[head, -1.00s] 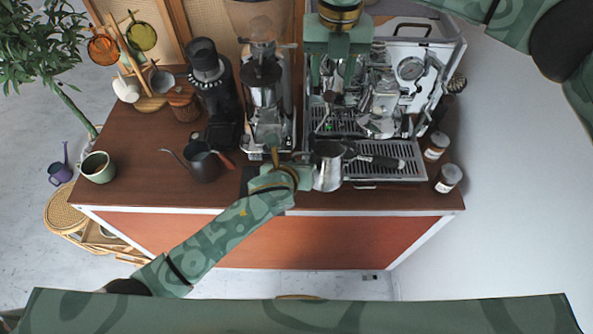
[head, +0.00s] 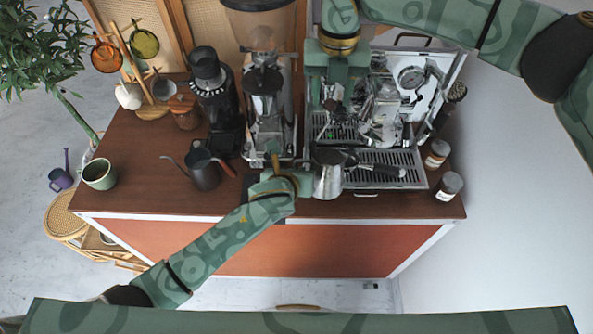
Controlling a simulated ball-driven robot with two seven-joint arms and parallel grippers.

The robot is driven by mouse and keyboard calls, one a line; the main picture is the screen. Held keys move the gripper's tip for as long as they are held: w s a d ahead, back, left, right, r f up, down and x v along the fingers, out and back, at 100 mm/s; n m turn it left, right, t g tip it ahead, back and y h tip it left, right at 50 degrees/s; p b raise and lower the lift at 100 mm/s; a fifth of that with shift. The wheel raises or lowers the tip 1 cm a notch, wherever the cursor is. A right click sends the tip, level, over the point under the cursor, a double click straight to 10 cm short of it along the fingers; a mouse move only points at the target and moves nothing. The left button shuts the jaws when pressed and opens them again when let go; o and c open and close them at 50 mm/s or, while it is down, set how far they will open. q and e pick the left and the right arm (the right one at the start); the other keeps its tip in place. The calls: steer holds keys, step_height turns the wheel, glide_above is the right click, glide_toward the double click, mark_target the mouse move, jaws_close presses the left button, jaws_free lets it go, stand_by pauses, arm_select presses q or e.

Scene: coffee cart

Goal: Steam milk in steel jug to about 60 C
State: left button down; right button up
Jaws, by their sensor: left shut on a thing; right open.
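The steel jug (head: 328,182) is at the front left of the espresso machine, over the edge of its drip tray (head: 404,180). My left gripper (head: 308,181) is shut on the jug from its left side, and the jug looks upright. The jug's contents and any steam wand tip in it cannot be made out. The espresso machine (head: 410,77) stands at the back right of the cart. My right gripper (head: 334,100) points down over the left part of the machine, open, with its fingertips near the metal fittings. What lies between its fingers is unclear.
A portafilter (head: 381,170) with a dark handle lies on the drip tray. Left of the machine stand a grinder (head: 266,100), a dark kettle (head: 203,170) and a black grinder (head: 212,90). Two jars (head: 448,186) stand at the right edge.

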mark_target(331, 100)
steer(key=shift+f, duration=1.6)
steer(key=c, duration=0.8)
